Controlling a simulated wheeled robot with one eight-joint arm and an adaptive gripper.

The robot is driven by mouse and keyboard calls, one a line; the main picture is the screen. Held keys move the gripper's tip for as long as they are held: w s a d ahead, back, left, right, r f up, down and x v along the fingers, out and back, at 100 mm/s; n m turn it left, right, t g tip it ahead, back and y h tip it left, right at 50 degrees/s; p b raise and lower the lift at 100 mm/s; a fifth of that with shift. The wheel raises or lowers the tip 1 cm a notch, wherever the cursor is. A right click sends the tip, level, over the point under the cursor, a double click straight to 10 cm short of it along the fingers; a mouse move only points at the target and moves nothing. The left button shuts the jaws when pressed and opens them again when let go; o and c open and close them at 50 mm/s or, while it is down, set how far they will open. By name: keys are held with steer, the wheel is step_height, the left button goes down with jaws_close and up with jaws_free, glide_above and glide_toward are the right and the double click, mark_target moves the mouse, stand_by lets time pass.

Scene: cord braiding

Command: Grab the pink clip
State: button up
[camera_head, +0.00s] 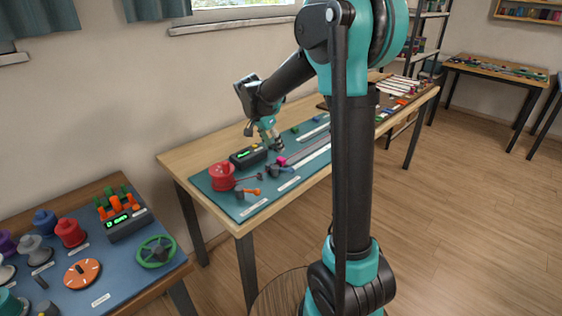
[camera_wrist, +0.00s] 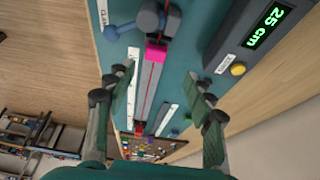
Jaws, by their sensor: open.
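The pink clip (camera_wrist: 156,52) sits on a grey rail with a red cord along it, beside a dark grey round part, in the upper middle of the wrist view. In the head view my gripper (camera_head: 275,145) hangs above the mat near the black display box. The clip is not between the fingertips and looks apart from them.
A black display box (camera_wrist: 257,35) reading 25 cm with a yellow button stands right of the rail. A blue-handled part (camera_wrist: 120,29) lies left of the clip. A red spool (camera_head: 222,176) and orange-handled tool (camera_head: 248,192) sit at the mat's near end.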

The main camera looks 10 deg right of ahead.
mark_target(281, 158)
steer(key=shift+s+x, duration=0.15)
steer(key=shift+x, duration=1.75)
steer(key=shift+s+x, duration=0.15)
steer(key=shift+x, duration=1.8)
steer(key=shift+d, duration=0.15)
steer(key=shift+c, duration=0.3)
steer(key=c, duration=0.8)
